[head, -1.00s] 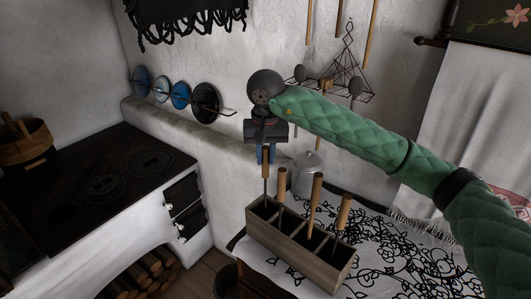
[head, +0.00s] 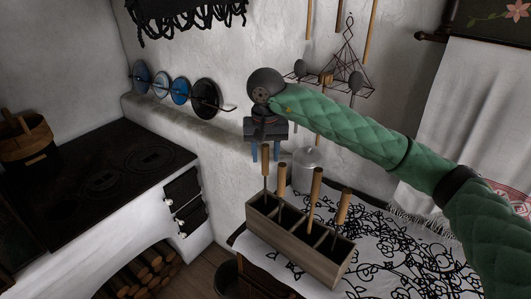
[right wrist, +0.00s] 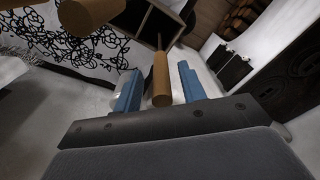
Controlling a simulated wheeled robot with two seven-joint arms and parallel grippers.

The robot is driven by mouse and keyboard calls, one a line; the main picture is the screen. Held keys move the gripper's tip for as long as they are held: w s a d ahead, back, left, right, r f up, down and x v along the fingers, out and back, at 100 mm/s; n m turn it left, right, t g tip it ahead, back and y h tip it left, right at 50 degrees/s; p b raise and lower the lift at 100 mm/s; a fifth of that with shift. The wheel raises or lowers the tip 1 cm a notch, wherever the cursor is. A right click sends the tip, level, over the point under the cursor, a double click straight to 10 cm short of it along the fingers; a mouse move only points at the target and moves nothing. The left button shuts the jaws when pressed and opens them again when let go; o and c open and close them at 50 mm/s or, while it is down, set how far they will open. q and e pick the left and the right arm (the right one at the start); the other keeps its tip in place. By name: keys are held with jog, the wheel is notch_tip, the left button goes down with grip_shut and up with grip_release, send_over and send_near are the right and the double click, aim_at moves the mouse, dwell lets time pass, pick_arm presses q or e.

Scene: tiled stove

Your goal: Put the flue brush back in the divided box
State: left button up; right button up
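The divided box (head: 288,250) is a long wooden box on the cloth-covered table, with several wooden handles standing in it. The tool in its left end compartment, which I take to be the flue brush (head: 265,163), stands upright with a dark shaft; its lower end is hidden in the box. My right gripper (head: 265,152) is right above it, blue fingers spread on either side of the handle top. In the right wrist view the handle (right wrist: 161,80) stands between the parted fingers with gaps on both sides. My left gripper is out of view.
Other handles (head: 316,188) rise from the box close to the right of my gripper. A white lidded pot (head: 306,168) stands behind it. The black-topped stove (head: 100,190) is at the left. A wall rack with hanging utensils (head: 345,75) is behind my right arm.

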jog(key=shift+r, duration=0.1)
jog(key=shift+r, duration=0.3)
jog(key=shift+r+b, duration=0.4)
jog(key=shift+r, duration=0.3)
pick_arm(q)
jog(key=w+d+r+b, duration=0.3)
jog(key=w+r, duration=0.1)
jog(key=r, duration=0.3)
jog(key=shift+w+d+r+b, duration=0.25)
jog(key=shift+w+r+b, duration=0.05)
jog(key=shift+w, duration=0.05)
pick_arm(e)
notch_tip(320, 180, up, 10)
jog(key=shift+s, duration=0.4)
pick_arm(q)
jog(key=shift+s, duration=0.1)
pick_arm(e)
jog(key=shift+f, duration=0.1)
